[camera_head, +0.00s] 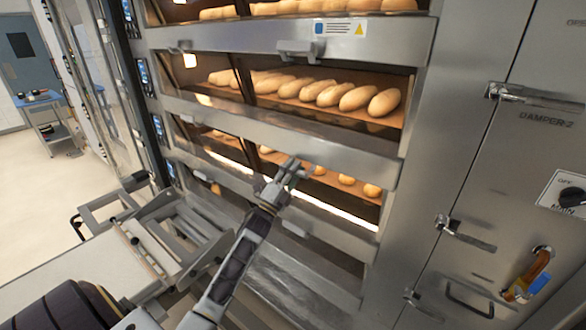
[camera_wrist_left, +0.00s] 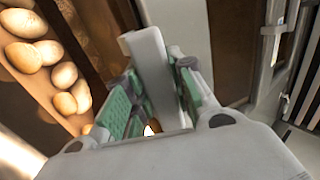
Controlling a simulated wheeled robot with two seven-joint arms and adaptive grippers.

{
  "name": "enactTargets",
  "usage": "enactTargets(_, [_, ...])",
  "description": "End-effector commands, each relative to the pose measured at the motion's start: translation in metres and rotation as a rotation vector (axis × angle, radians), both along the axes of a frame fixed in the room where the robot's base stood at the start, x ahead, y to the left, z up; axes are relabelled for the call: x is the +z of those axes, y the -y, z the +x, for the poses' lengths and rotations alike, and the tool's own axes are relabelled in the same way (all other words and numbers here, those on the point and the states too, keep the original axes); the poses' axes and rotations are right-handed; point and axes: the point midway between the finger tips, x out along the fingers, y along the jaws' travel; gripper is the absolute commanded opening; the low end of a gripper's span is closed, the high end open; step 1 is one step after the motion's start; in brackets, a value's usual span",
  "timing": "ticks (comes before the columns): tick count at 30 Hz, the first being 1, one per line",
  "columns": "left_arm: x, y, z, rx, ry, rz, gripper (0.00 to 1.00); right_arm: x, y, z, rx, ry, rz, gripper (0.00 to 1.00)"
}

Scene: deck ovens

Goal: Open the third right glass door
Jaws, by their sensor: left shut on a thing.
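The deck oven's third right glass door (camera_head: 318,172) shows in the head view below two other lit decks, with several loaves behind it. My left gripper (camera_head: 288,177) is in front of this deck. In the left wrist view, its green-padded fingers (camera_wrist_left: 152,92) are shut around a pale grey bar, the door handle (camera_wrist_left: 148,55). The fingers and arm hide part of the deck. I cannot tell how far the door is tilted. My right gripper is not in view.
A steel loader frame (camera_head: 165,235) stands at the lower left, close to my left arm. A steel cabinet (camera_head: 500,190) with latches and a switch is on the right. The upper deck has a protruding handle (camera_head: 300,48). Open floor (camera_head: 60,190) lies at the far left.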

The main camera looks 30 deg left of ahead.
Motion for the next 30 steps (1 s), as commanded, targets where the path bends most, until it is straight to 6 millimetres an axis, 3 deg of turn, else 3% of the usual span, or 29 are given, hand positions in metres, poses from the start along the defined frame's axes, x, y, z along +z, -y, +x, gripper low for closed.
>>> enactTargets(5, [-0.0003, 0.0001, 0.0002, 0.000, 0.001, -0.001, 0.00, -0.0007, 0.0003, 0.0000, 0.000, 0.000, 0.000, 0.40])
enactTargets(6, [-0.0003, 0.0001, 0.0002, 0.000, 0.001, -0.001, 0.25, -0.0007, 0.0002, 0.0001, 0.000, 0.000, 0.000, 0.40])
enactTargets(11, [-0.0003, 0.0001, 0.0002, 0.000, 0.001, -0.001, 0.46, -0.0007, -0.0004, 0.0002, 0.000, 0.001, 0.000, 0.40])
enactTargets(30, [-0.0042, -0.0004, -0.0052, 0.000, 0.001, -0.001, 0.46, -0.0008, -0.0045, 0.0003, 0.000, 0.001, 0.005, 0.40])
